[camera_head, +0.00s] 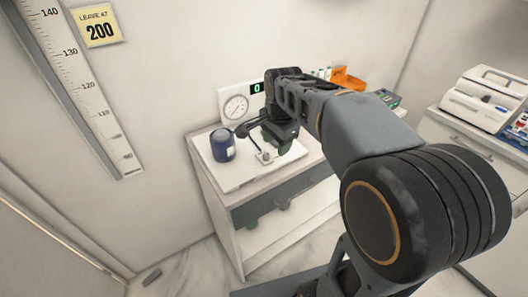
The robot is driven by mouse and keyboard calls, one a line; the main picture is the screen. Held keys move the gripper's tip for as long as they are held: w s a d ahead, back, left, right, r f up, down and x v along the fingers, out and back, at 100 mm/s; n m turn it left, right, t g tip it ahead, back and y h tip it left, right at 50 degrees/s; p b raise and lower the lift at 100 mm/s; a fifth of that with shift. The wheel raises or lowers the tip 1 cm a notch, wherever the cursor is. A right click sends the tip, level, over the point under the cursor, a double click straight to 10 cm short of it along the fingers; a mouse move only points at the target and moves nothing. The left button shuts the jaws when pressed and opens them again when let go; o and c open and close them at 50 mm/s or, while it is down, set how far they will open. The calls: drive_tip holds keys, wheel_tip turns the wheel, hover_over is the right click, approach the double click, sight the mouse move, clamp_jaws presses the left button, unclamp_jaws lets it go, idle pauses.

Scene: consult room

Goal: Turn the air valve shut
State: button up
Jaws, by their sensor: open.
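A small white block with a thin dark rod (257,145), which looks like the air valve, stands on the white tray or board (242,176) on the cabinet top. The rod leans up and left towards a dark rounded end, close to my gripper (256,127). My gripper is open and reaches down from the right over the board. The dark parts overlap, so I cannot tell whether it touches the rod. A round dial gauge (235,107) on a white panel stands behind, with a digital display (257,88) showing a green 0.
A dark blue jar (222,145) stands left of the valve. A yellow sign (98,27) reads "LEAVE AT 200". An orange object (347,79) and a green-grey box (386,97) sit behind my arm. A white device (484,97) stands on the right-hand cabinet.

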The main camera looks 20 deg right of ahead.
sight(266, 154)
drive_tip(key=w+m+g, duration=0.1)
drive_tip(key=w+m, duration=0.8)
drive_tip(key=shift+m+g, duration=0.3)
drive_tip(key=shift+m, duration=0.3)
drive_tip(key=f, duration=0.9)
drive_tip(key=w+f+p, duration=0.1)
drive_tip(key=f, duration=0.3)
drive_tip(key=shift+f, duration=0.4)
drive_tip(key=c, duration=0.9)
